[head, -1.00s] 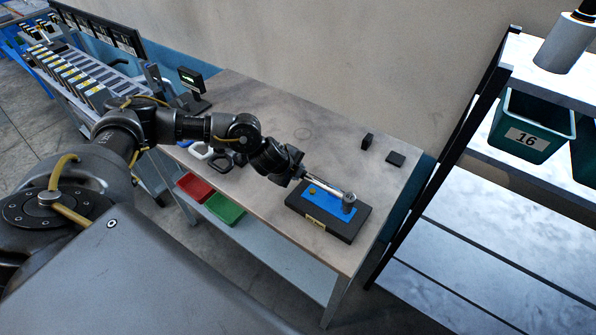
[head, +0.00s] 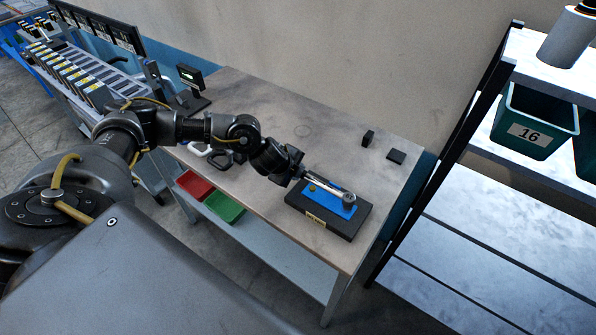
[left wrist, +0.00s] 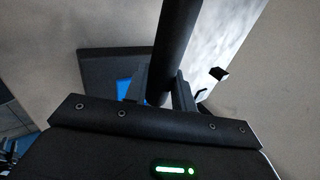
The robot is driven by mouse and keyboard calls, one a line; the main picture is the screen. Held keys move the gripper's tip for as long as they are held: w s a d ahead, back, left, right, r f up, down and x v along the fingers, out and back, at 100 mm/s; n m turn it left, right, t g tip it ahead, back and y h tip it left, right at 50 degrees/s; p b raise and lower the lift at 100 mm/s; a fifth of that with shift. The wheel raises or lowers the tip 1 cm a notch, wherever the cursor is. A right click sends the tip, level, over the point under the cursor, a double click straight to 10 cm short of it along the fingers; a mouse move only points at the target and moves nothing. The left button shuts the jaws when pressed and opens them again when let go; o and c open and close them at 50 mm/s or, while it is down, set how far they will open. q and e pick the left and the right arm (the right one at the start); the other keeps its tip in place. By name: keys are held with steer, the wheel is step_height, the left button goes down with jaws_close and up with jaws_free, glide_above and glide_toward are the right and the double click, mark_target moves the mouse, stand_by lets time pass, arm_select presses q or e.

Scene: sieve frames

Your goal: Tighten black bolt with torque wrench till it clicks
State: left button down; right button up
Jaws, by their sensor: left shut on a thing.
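My left gripper (head: 297,172) is shut on the dark handle of the torque wrench (head: 325,188). In the left wrist view the wrench handle (left wrist: 174,50) runs up between the two fingers. The wrench's silver shaft lies over a black block (head: 318,222) with a blue top, and its round head (head: 349,198) is at the block's right end. The black bolt is not visible; the head may cover it. A small brass-coloured piece (head: 312,188) shows on the blue top. My right gripper is not in view.
The block is on a grey bench (head: 300,130) near its right front edge. Red (head: 194,185) and green (head: 223,207) bins sit below the bench's front edge. A shelf with a teal bin (head: 535,120) stands right.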

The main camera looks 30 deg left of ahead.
arm_select(q)
steer(key=c, duration=1.7)
jaws_free()
steer(key=shift+r, duration=0.1)
jaws_close()
steer(key=shift+w, duration=0.15)
steer(key=shift+w+m+b, duration=0.25)
steer(key=shift+m+b, duration=0.05)
steer(key=shift+b, duration=0.1)
steer(key=shift+w+h, duration=0.3)
steer(key=shift+w, duration=0.1)
steer(key=shift+w+d+m+b, duration=0.1)
steer(key=shift+w+m+b, duration=0.15)
steer(key=shift+b, duration=0.2)
